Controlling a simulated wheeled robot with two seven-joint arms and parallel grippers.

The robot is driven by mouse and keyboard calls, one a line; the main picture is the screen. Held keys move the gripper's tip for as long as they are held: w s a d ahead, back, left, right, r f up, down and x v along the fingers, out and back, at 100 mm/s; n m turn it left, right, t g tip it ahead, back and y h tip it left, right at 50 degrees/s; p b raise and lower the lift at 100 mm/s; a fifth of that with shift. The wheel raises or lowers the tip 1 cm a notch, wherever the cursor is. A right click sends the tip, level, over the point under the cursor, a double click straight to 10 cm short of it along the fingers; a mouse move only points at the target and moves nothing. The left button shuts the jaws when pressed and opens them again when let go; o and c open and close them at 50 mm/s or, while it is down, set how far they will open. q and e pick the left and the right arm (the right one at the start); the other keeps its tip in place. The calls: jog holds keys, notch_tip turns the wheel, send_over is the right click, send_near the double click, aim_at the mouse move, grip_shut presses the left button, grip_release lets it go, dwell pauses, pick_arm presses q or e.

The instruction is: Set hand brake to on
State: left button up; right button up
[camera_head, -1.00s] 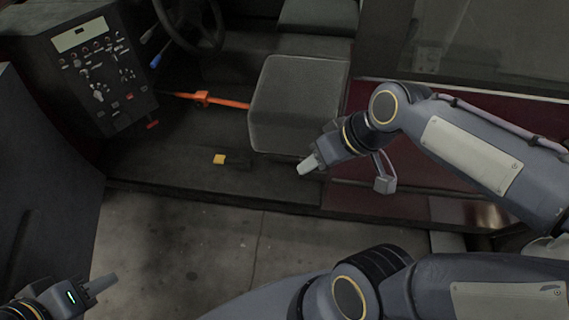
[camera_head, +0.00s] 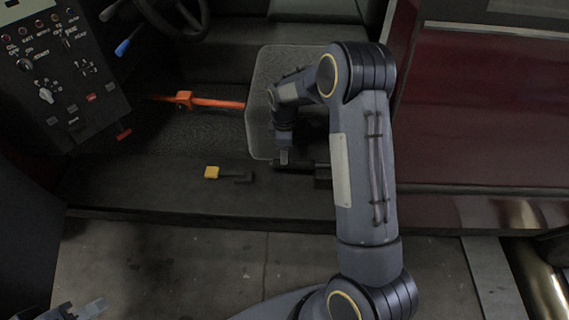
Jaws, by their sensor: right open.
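An orange lever (camera_head: 218,103) with an orange block on its shaft lies low in the vehicle cab, in front of the seat base; I take it to be the hand brake. Its right end meets the edge of the grey seat (camera_head: 257,80). My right gripper (camera_head: 284,156) points down beside the front of the seat, to the right of and below the lever, apart from it. It is open and appears empty, though its fingers are small and dark here. My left gripper (camera_head: 90,308) is at the bottom left corner, partly cut off, far from the lever.
A black control panel (camera_head: 65,75) with knobs stands at the left. A blue lever (camera_head: 128,42) and steering wheel (camera_head: 172,20) are above. A yellow-ended pedal (camera_head: 212,172) lies on the cab step. A dark red body panel (camera_head: 480,110) fills the right. The floor in front is clear.

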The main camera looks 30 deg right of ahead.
notch_tip(320, 180, down, 5)
jog(key=shift+f+b, duration=0.1)
jog(key=shift+b, duration=0.45)
grip_shut()
jog(key=shift+d, duration=0.1)
